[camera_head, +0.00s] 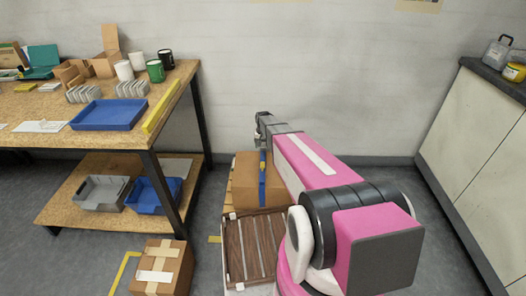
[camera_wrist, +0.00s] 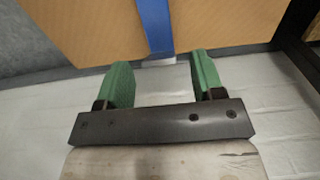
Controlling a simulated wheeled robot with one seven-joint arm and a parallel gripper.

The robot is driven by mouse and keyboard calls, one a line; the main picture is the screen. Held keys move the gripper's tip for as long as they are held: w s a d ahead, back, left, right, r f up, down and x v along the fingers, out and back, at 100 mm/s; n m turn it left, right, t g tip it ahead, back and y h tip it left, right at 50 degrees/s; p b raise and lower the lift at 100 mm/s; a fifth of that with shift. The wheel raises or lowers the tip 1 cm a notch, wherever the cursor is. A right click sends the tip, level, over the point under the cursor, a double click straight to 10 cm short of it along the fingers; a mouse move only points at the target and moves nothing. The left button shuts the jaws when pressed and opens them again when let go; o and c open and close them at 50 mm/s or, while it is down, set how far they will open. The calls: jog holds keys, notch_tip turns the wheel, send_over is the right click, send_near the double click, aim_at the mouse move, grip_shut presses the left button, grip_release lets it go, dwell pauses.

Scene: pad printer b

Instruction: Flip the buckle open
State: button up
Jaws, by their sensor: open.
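A blue strap (camera_head: 262,180) runs over the cardboard box (camera_head: 243,182) beyond my arm in the head view. In the wrist view the strap (camera_wrist: 154,24) comes down the box face (camera_wrist: 225,22). A small pale piece (camera_wrist: 158,62) shows at the strap's lower end; I cannot tell if it is the buckle or its state. My gripper (camera_wrist: 161,62) has two green fingers apart, with nothing held between them. The strap's end lines up with the gap between the fingers. In the head view my gripper (camera_head: 261,130) is by the box's far side, partly hidden by my arm.
A brown slatted crate or pallet (camera_head: 254,248) lies in front of the box. A workbench (camera_head: 120,139) with a blue tray (camera_head: 103,115) stands left, and a pale cabinet (camera_head: 472,150) right. A taped carton (camera_head: 161,265) sits on the floor. The wall (camera_head: 340,90) is close behind.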

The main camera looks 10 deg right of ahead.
aim_at(263, 149)
jog(key=shift+f, duration=1.9)
jog(key=shift+c, duration=0.3)
jog(key=c, duration=0.9)
jog(key=shift+w+d+g, duration=0.1)
jog(key=shift+w+g, duration=0.25)
jog(key=shift+g, duration=0.25)
jog(key=shift+w+r+g+y, duration=0.15)
jog(key=shift+g+y, duration=0.15)
jog(key=shift+g, duration=0.5)
jog(key=o, duration=1)
jog(key=shift+c, duration=0.2)
